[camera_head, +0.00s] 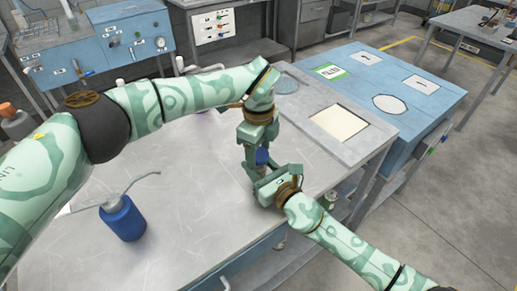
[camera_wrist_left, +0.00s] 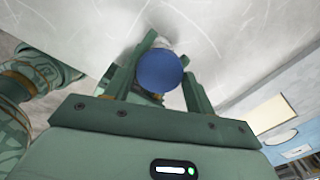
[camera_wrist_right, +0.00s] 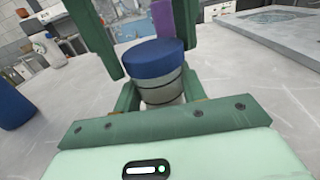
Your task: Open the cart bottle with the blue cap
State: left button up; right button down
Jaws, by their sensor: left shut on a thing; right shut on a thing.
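A small bottle with a blue cap (camera_head: 262,157) stands between my two grippers on the grey table, mostly hidden by them in the head view. My left gripper (camera_wrist_left: 158,70) comes from above, its fingers on either side of the blue cap (camera_wrist_left: 160,70), shut on it. My right gripper (camera_wrist_right: 158,90) comes from the side, low down, shut on the bottle's pale grey body (camera_wrist_right: 160,88). The right wrist view shows the blue cap (camera_wrist_right: 152,58) seated on the body, with the left fingers hanging beside it. I cannot tell whether the cap is loose.
A blue oil can (camera_head: 122,218) with a long thin spout stands at the left of the table; its side shows in the right wrist view (camera_wrist_right: 12,105). A purple object (camera_wrist_right: 162,18) stands behind the bottle. A blue workbench (camera_head: 420,78) with labelled panels is at the right.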

aim_at(258, 154)
pick_arm(q)
jog(key=shift+r, duration=0.2)
jog(key=shift+r, duration=0.85)
jog(key=shift+r, duration=2.05)
pick_arm(e)
jog(key=c, duration=0.7)
grip_release()
jog(key=shift+c, duration=0.2)
jog(key=shift+s, duration=0.1)
